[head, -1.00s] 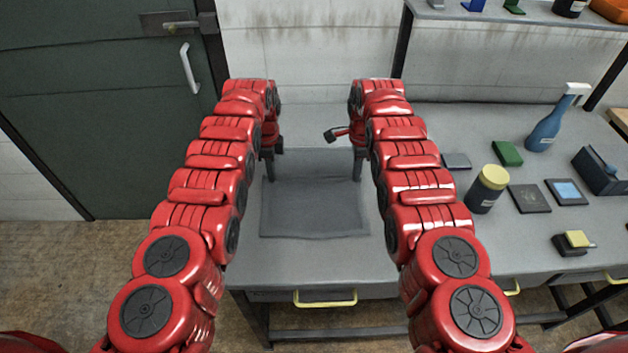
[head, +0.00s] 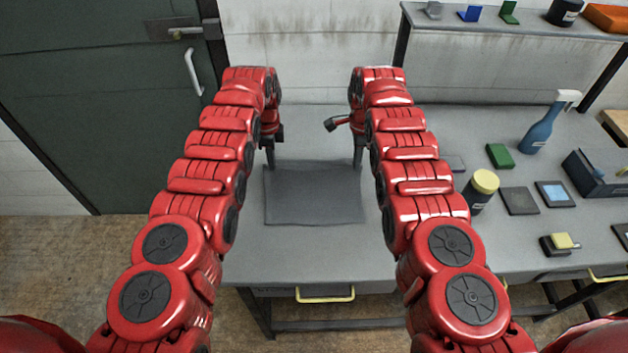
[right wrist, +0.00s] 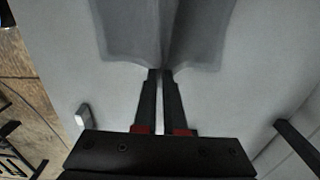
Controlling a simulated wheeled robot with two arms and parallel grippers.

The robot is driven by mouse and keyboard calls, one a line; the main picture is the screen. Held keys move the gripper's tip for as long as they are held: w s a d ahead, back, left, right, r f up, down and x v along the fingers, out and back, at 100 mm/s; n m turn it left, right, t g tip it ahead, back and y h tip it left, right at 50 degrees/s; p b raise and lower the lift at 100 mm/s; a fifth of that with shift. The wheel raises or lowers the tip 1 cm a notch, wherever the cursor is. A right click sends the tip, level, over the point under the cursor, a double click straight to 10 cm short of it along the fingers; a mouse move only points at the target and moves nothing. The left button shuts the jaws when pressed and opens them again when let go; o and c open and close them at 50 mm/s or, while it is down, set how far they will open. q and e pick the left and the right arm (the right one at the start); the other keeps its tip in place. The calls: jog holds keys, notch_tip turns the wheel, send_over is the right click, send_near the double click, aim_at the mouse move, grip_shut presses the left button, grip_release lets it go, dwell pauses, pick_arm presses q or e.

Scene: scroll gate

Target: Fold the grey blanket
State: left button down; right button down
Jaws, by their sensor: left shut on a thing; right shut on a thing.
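The grey blanket (head: 314,195) is a dark, roughly rectangular piece of cloth on the grey table between my arms. My left gripper (head: 271,165) is shut on its far left corner. My right gripper (head: 358,163) is shut on its far right corner. In the right wrist view, the fingers of my right gripper (right wrist: 160,75) are close together at the edge of the blanket (right wrist: 130,30), and the cloth spreads from them in a lighter and a darker panel. How high the held edge is above the table is hard to tell.
The table (head: 300,258) is bare in front of the blanket. To the right stand a yellow-lidded jar (head: 482,188), a blue spray bottle (head: 548,125), a green block (head: 499,156) and several small items. A shelf (head: 470,22) is at the back, a dark door (head: 90,100) at left.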

notch_tip(320, 180, up, 13)
jog(key=p, duration=1.1)
jog(key=shift+a, duration=0.1)
jog(key=shift+w+a+f, duration=0.1)
jog(key=shift+w, duration=0.05)
